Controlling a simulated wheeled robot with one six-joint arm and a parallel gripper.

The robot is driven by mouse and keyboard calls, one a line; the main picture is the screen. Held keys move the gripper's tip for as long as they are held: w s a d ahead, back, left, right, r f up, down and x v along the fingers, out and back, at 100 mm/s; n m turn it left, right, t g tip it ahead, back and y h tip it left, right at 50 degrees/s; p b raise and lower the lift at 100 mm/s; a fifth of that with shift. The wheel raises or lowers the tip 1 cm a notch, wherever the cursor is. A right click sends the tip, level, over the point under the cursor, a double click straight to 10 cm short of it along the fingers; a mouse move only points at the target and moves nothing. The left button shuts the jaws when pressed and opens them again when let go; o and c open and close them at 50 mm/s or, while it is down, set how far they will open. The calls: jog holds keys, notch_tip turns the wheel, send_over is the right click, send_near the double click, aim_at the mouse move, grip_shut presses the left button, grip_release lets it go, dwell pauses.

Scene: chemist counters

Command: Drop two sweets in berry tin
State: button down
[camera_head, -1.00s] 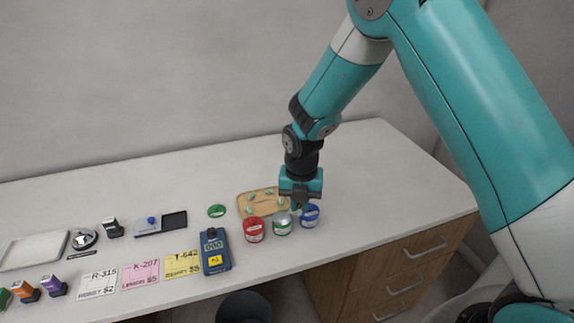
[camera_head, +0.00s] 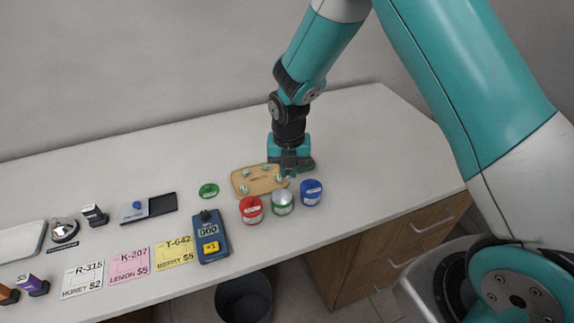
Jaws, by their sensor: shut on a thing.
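My gripper (camera_head: 290,168) is low over the right edge of the wooden tray (camera_head: 262,187), shut on a small pale green sweet (camera_head: 291,174) that the fingers partly hide. Several other pale green sweets (camera_head: 244,188) lie on the tray. In front of the tray stand a red tin (camera_head: 251,210), a silver tin with a green band (camera_head: 283,203) and a blue tin (camera_head: 311,193). The silver tin looks open at the top, just in front of my gripper. The tin labels are too small to read, so I cannot tell which is berry.
A green disc (camera_head: 208,190) lies left of the tray. A blue device (camera_head: 211,237) stands beside price cards, one marked berry (camera_head: 174,252). A bell (camera_head: 64,230) and stamps are further left. The counter's right side is clear. A dark bin (camera_head: 244,298) stands below the front edge.

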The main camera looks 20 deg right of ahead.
aim_at(288, 171)
jog(key=shift+f+b, duration=0.3)
jog(key=shift+f, duration=0.5)
jog(key=c, duration=1.1)
grip_release()
jog(key=shift+o, duration=0.2)
jog(key=shift+r, duration=0.1)
notch_tip(288, 171, up, 17)
jog(key=b, duration=0.3)
jog(key=shift+r, duration=0.15)
jog(key=s+a+r+m+y, duration=0.2)
jog(key=s+m, duration=1)
jog(key=s+a+r+m+y, duration=0.2)
jog(key=s+m, duration=1)
jog(key=s, duration=0.1)
jog(key=shift+a+m, duration=0.3)
jog(key=shift+a, duration=0.1)
